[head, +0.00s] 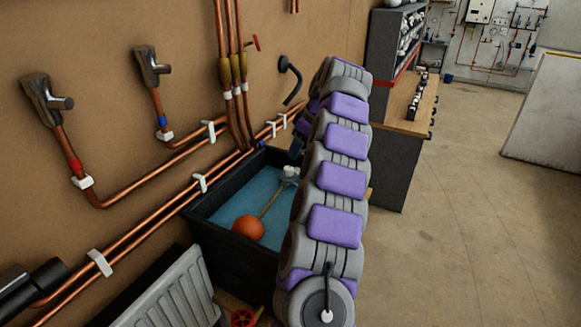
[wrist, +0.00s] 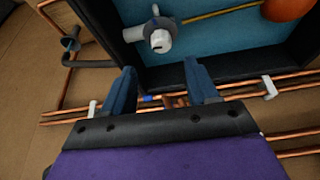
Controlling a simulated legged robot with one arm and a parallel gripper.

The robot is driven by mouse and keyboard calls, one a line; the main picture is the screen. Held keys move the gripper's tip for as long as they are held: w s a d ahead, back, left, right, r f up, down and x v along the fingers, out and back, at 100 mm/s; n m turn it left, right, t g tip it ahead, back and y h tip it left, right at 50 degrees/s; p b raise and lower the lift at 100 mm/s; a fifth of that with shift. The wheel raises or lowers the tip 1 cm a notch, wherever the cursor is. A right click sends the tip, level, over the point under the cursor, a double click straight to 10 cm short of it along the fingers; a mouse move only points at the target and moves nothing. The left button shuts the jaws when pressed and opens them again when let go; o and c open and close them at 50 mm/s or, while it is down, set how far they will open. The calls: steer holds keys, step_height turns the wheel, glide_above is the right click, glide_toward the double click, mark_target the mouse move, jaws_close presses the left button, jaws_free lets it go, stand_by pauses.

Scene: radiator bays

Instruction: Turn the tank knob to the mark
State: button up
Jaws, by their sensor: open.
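A black tank (head: 232,247) of blue water stands against the wall in the head view. Inside it, an orange float ball (head: 248,228) sits on a brass rod. The rod runs to a grey valve fitting with a white knob (head: 289,171), near the tank's back edge. In the wrist view, the white knob (wrist: 160,41) lies above and between my fingers, apart from them. My gripper (wrist: 158,72) is open and empty, its two blue fingers spread over the tank's edge. In the head view my arm hides most of the gripper. I cannot make out a mark by the knob.
Copper pipes (head: 160,212) run along the wall beside the tank. A white radiator (head: 170,296) and a red handwheel (head: 243,317) are at the front. A workbench (head: 402,125) stands behind my arm. The floor (head: 455,220) at right is clear.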

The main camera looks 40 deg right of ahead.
mark_target(289, 168)
steer(key=x, duration=0.8)
steer(key=shift+f+p, duration=0.25)
steer(key=shift+p, duration=0.15)
steer(key=shift+a, duration=0.1)
steer(key=c, duration=1)
